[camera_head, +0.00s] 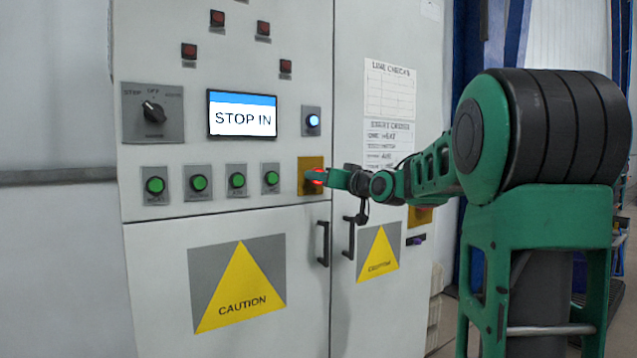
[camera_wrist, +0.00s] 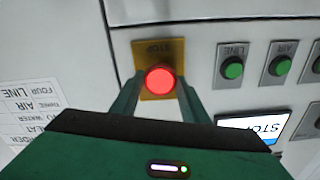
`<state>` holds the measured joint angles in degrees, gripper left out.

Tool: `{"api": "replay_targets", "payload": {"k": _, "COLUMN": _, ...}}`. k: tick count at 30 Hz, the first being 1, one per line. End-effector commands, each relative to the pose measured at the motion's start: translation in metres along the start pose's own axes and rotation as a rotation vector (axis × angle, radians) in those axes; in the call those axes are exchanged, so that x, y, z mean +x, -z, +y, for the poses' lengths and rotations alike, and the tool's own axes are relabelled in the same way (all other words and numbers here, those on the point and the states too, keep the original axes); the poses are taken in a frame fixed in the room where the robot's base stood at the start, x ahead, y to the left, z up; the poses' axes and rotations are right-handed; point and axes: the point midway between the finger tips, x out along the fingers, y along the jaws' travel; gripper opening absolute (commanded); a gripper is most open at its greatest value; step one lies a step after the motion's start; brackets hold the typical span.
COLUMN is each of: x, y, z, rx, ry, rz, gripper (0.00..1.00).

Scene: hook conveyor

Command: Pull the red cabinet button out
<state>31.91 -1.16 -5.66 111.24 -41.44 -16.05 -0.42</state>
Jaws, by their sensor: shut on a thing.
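The red cabinet button (camera_wrist: 159,79) glows on a yellow plate (camera_wrist: 148,50) marked STOP, on the front of the white cabinet. In the head view the red button (camera_head: 318,177) is partly hidden by my gripper (camera_head: 327,177), which reaches it from the right. In the wrist view the two green fingers of my gripper (camera_wrist: 159,84) stand on either side of the button. The gripper is shut on the button. The cabinet screen (camera_head: 242,115) reads STOP IN.
Several green buttons (camera_head: 198,183) sit in a row left of the red button. A rotary switch (camera_head: 153,112) and a lit blue-white button (camera_head: 312,121) are above. Dark door handles (camera_head: 323,243) stick out just below my gripper.

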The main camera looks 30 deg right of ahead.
Motion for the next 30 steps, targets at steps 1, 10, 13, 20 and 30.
{"api": "replay_targets", "payload": {"k": 1, "x": -0.005, "y": 0.000, "z": 0.000, "rx": 0.000, "ry": 0.000, "rz": 0.000, "gripper": 0.01}}
{"api": "replay_targets", "payload": {"k": 10, "x": -0.011, "y": -0.001, "z": 0.000, "rx": 0.001, "ry": -0.001, "rz": -0.002, "gripper": 0.01}}
{"api": "replay_targets", "payload": {"k": 13, "x": -0.011, "y": -0.001, "z": 0.000, "rx": 0.001, "ry": -0.001, "rz": -0.002, "gripper": 0.60}}
{"api": "replay_targets", "payload": {"k": 20, "x": -0.011, "y": -0.001, "z": 0.000, "rx": 0.000, "ry": 0.000, "rz": -0.001, "gripper": 0.60}}
{"api": "replay_targets", "payload": {"k": 30, "x": -0.043, "y": 0.000, "z": 0.000, "rx": 0.000, "ry": -0.002, "rz": 0.001, "gripper": 0.60}}
